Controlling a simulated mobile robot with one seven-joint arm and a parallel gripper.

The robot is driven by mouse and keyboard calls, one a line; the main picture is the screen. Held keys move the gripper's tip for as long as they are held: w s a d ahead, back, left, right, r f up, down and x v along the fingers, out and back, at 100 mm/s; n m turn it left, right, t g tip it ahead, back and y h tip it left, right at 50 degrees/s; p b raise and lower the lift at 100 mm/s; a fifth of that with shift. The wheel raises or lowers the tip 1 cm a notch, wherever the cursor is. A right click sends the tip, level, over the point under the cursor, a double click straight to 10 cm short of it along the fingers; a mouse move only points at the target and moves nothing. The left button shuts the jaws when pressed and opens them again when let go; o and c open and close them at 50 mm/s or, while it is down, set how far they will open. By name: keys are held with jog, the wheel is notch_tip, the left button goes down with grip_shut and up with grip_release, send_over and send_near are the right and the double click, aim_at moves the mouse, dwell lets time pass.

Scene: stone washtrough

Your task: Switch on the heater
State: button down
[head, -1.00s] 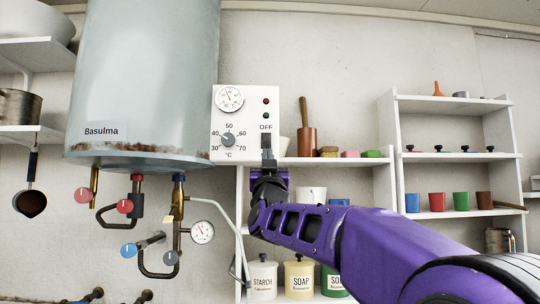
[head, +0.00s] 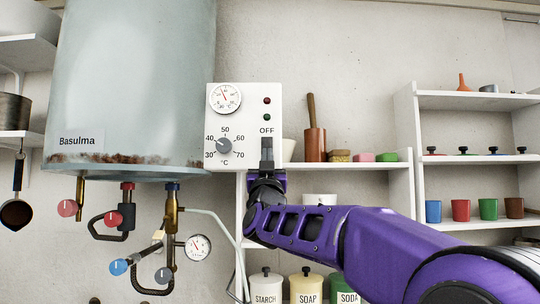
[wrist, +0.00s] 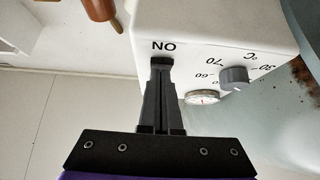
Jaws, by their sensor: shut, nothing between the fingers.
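The heater is a pale blue-grey tank (head: 135,80) marked Basulma, with rust along its lower rim. Its white control box (head: 243,98) carries a round gauge (head: 224,98), a temperature knob (head: 224,146), and a red lamp (head: 267,100) above a green lamp (head: 267,117), both looking dark. OFF is printed below the lamps. My gripper (head: 267,142) is shut and upright just below OFF, covering the switch area. In the wrist view the fingertips (wrist: 160,66) meet a dark piece beside the upside-down ON label. I cannot tell whether they touch the switch or which way it is set.
Valves and pipes (head: 125,215) with a pressure gauge (head: 198,248) hang below the tank. A shelf (head: 370,166) right of the box holds a mortar (head: 315,145) and soaps. Labelled canisters (head: 308,288) stand lower. Bare wall lies above this shelf.

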dwell(0.3)
jog(key=shift+w+f+t+b, duration=0.2)
jog(key=shift+w+t+b, duration=0.25)
jog(key=shift+b, duration=0.55)
